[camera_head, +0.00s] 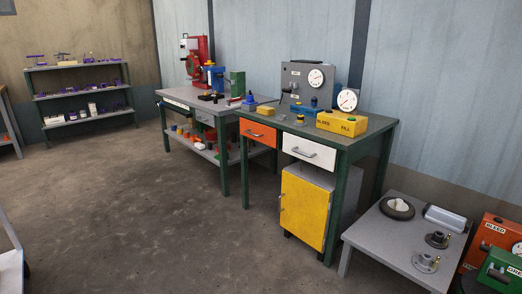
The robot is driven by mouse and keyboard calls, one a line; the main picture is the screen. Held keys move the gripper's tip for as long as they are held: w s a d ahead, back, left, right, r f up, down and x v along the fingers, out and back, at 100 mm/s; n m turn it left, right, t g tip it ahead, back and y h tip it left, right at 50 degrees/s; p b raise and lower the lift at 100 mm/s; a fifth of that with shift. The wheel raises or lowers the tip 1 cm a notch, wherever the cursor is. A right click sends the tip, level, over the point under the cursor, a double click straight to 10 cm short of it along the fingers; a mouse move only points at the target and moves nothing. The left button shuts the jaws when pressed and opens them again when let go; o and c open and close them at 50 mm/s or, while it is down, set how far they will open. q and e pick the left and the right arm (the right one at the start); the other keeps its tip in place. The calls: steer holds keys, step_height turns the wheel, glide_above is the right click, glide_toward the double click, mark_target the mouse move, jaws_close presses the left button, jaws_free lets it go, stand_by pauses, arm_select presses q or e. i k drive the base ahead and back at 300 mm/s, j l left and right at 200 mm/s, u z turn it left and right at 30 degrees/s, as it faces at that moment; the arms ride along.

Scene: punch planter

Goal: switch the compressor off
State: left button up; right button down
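Nothing in view is clearly marked as the compressor. A grey panel box (296,82) with a round dial stands at the back of the green-legged workbench (378,126). It has small labels too small to read. I cannot tell the state of any switch. Neither of my grippers shows in the head view.
A second bench (180,97) with a red machine (192,62) stands farther back. A yellow cabinet (303,210) is under the near bench. A low grey table (385,235) and orange (485,240) and green (500,270) boxes are at right. The middle floor is clear.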

mark_target(288, 90)
steer(key=i+j+u, duration=0.1)
steer(key=i+u, duration=0.2)
steer(key=i, duration=0.2)
steer(key=i+u, duration=0.3)
steer(key=i, duration=0.25)
steer(key=i+j+z, duration=0.1)
steer(key=i+z, duration=0.15)
steer(key=i, duration=1.8)
steer(key=i+j+z, duration=0.15)
steer(key=i, duration=0.3)
steer(key=i+j+z, duration=0.15)
steer(key=i, duration=0.35)
